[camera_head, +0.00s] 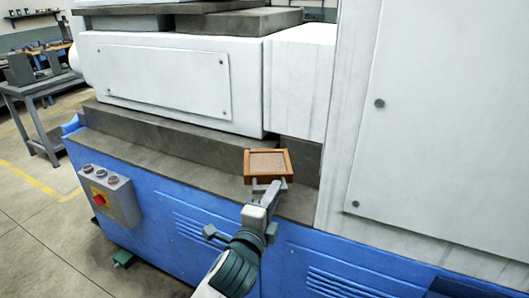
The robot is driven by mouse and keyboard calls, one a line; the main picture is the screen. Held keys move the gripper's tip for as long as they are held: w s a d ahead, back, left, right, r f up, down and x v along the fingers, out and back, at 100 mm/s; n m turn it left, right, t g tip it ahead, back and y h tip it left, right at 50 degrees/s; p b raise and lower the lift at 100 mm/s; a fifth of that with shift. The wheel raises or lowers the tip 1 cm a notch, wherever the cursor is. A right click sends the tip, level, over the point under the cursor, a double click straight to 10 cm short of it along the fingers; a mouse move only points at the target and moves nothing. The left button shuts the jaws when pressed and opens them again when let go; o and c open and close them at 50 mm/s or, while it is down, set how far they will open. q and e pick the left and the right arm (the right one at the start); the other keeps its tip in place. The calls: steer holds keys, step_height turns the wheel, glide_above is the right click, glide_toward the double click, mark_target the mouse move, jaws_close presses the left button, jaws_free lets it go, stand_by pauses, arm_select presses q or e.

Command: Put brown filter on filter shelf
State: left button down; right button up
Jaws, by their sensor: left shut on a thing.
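The brown filter (267,164) is a square brown frame with a lighter mesh inside. It shows in the head view over the grey ledge of the grinder. My left gripper (268,185) is shut on the near edge of the filter. Whether the filter touches the ledge or hangs just above it, I cannot tell. My right gripper is not in view. I see no shelf that I can name as the filter shelf.
The blue grinder base (180,235) with its grey ledge (150,153) fills the middle. A control box (110,194) with a red knob is on its left front. A white housing (440,120) stands close at right. A grey workbench (38,100) is at far left, with open floor before it.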

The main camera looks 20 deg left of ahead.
arm_select(q)
steer(key=s+d+f+m+h, duration=0.1)
steer(key=s+d+f, duration=0.2)
steer(key=s+f, duration=0.1)
steer(key=shift+s+h, duration=0.4)
steer(key=shift+s, duration=0.25)
steer(key=shift+f, duration=0.1)
